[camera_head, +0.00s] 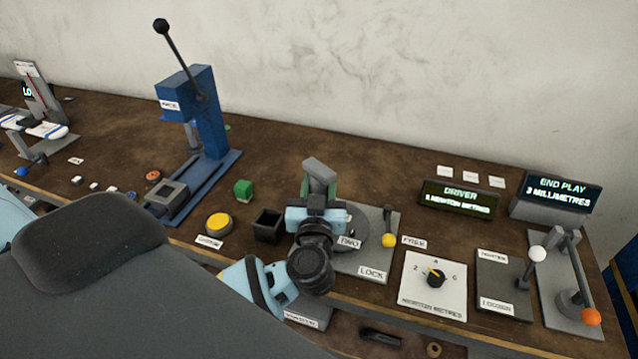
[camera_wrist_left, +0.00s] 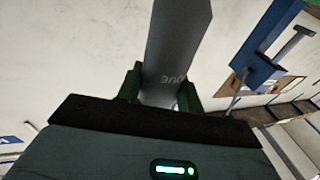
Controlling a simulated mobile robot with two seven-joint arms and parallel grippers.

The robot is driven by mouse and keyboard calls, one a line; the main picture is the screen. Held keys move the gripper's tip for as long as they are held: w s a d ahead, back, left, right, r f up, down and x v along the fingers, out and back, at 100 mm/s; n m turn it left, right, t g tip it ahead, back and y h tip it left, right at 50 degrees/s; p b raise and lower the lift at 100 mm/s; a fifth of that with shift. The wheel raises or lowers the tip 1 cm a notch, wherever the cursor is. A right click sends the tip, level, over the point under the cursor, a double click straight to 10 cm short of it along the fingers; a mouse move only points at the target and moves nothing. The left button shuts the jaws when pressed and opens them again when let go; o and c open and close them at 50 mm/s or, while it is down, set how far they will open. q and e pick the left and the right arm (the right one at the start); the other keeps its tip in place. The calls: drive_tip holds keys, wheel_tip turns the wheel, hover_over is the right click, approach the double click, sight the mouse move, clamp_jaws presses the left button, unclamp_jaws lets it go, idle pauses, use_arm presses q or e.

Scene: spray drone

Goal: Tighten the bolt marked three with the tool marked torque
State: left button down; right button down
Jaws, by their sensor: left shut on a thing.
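My left gripper (camera_head: 319,188) is above the round grey fixture. Its green fingers are shut on a grey tool (camera_head: 320,170). In the left wrist view the tool (camera_wrist_left: 178,50) stands between the fingers of the gripper (camera_wrist_left: 161,88), with part of an upside-down word on it, apparently the end of "torque". The fixture's round plate (camera_head: 356,232) is partly hidden by my wrist; a label "TWO" (camera_head: 348,243) shows at its edge. I see no bolt marked three; that area is largely covered by my arm. My right gripper is not in view.
A lever with a yellow knob (camera_head: 389,240) stands right of the fixture. Further right are a newton-metre dial (camera_head: 436,278), a tighten/loosen lever (camera_head: 537,255) and an orange-knobbed lever (camera_head: 591,316). Left are a black box (camera_head: 268,226), yellow button (camera_head: 218,222) and blue press (camera_head: 207,120).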

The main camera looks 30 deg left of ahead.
use_arm(q)
drive_tip(key=shift+f, duration=0.2)
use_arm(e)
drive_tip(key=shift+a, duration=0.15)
use_arm(q)
drive_tip(key=shift+f, duration=0.7)
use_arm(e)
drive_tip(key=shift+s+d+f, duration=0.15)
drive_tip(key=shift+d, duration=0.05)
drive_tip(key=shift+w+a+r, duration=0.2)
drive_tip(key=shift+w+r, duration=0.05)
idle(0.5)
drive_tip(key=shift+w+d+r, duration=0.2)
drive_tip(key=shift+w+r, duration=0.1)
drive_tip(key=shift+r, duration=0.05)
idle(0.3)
use_arm(q)
drive_tip(key=shift+p, duration=0.3)
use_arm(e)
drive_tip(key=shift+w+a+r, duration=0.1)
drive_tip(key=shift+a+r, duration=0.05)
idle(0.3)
